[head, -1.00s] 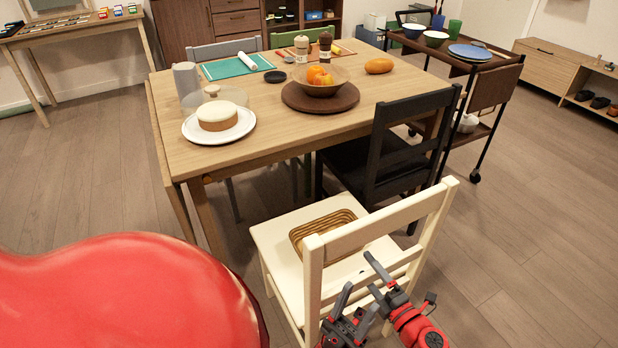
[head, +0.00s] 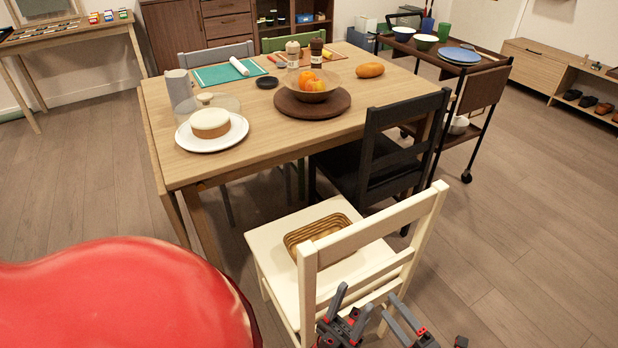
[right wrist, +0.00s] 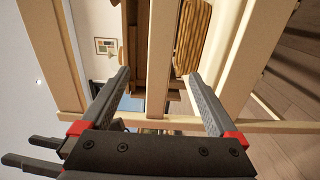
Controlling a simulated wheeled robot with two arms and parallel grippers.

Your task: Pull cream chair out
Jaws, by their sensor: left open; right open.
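The cream chair (head: 330,252) stands in front of the near side of the wooden table, its slatted back toward me. A woven tray (head: 318,230) lies on its seat. My left gripper (head: 343,310) is open at the bottom of the head view, close behind the lower back rail. My right gripper (head: 405,320) is open to its right, partly cut off by the frame's bottom edge. In the right wrist view, its spread fingers (right wrist: 164,95) face the chair's back, with a cream bar (right wrist: 161,55) visible between them. I cannot tell whether either gripper touches the chair.
A black chair (head: 385,160) stands close to the right of the cream chair. The table (head: 255,140) holds a cake, a fruit bowl and other items. A dark trolley (head: 480,70) stands beyond. A large red surface (head: 120,295) fills the lower left. Floor at right is clear.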

